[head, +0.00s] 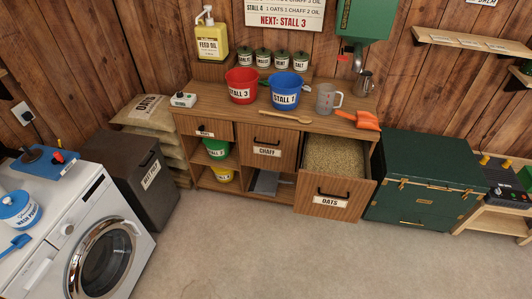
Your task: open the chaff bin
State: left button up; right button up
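The chaff bin (284,162) is the wooden front labelled CHAFF in the middle of the feed bench. It has a dark bar handle (270,141) above its label. It looks shut, with no inside showing. To its right, the bin labelled OATS (352,208) is pulled well out and shows pale grain (338,156) inside. Neither of my grippers is in the head view.
A washing machine stands left, a green trunk (425,180) right. The floor in front is clear.

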aim_at(266, 147)
jog(key=u, duration=0.7)
jog(key=i, duration=1.3)
jog(key=z, duration=0.15)
